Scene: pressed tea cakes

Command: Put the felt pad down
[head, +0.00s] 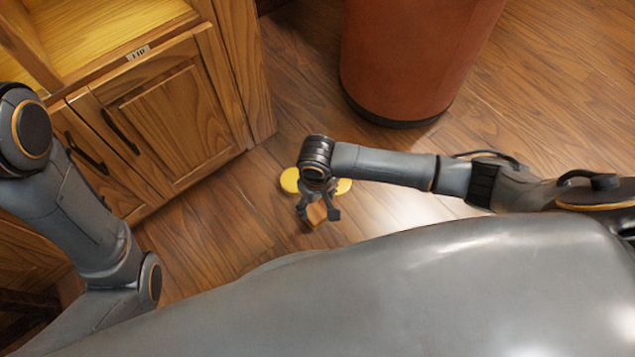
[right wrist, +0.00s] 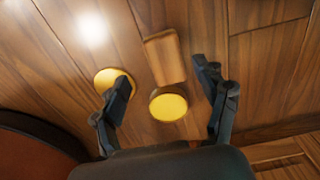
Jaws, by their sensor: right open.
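My right gripper (head: 317,212) points down over the wooden floor in the head view, its fingers apart. In the right wrist view the open gripper (right wrist: 163,76) has a flat orange-brown square piece (right wrist: 165,57) between and beyond its fingertips; it also shows in the head view (head: 316,214). Nothing is gripped. Two round yellow pieces lie close by, one near the left finger (right wrist: 107,77) and one between the fingers (right wrist: 168,106). I cannot tell for certain which piece is the felt pad; the square one looks most like it. My left gripper is out of view.
A wooden cabinet (head: 165,120) with dark handles and a label stands at the left. A large red-brown round pedestal (head: 415,55) stands behind the right gripper. The wooden floor (head: 540,100) is open to the right of it. My own body fills the lower foreground.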

